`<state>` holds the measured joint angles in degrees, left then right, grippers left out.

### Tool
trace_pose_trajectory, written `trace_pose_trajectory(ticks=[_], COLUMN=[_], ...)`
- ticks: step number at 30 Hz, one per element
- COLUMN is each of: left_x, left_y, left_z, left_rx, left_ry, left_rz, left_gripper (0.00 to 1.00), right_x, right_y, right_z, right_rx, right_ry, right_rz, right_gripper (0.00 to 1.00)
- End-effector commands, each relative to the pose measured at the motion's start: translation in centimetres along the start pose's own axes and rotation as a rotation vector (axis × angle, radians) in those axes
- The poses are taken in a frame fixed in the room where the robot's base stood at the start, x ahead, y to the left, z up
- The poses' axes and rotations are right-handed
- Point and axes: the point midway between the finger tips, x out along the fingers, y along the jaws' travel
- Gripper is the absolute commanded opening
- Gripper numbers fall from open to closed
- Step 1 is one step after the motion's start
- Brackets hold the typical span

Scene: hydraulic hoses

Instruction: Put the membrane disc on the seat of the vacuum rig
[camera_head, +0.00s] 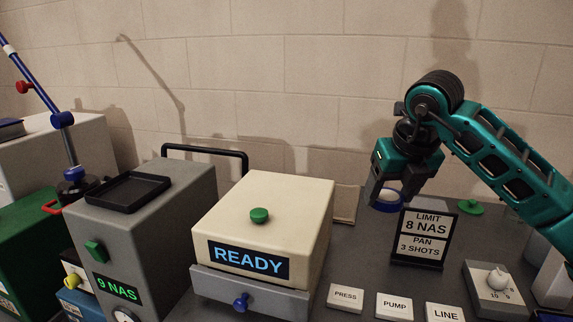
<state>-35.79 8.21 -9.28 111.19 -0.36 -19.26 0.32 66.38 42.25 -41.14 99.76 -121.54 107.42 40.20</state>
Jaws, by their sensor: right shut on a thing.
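My right gripper (385,191) reaches in from the right and points down behind the limit sign. It is shut on a round piece with a blue rim and a pale inside (388,205). Whether this piece is the membrane disc I cannot tell. The sign hides part of the space beside it, and I cannot tell if it touches the bench. No part is clearly marked as the vacuum rig or its seat. My left gripper is not in view.
A cream box (275,205) reading READY stands mid-bench. Left of it is a grey unit (170,225) with a black tray (128,190). The limit sign (420,238), label blocks (394,305) and dial box (494,287) stand at right. A green lid (471,207) lies behind.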

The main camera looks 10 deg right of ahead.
Motion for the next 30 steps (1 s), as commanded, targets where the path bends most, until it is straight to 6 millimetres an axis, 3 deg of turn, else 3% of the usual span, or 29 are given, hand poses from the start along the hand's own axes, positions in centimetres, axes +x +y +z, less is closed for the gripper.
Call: trace_pose_trajectory(ticks=[5, 30], left_x=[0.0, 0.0], left_y=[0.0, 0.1], left_z=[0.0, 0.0], left_rx=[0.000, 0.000], left_ry=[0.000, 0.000], left_rz=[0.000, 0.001], left_gripper=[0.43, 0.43], right_x=[0.9, 6.0], right_y=[0.6, 5.2], right_z=[-0.9, -8.4], right_rx=[-0.167, -1.693], right_ry=[0.002, 0.002], right_rz=[0.069, 0.704], right_gripper=[0.32, 0.32])
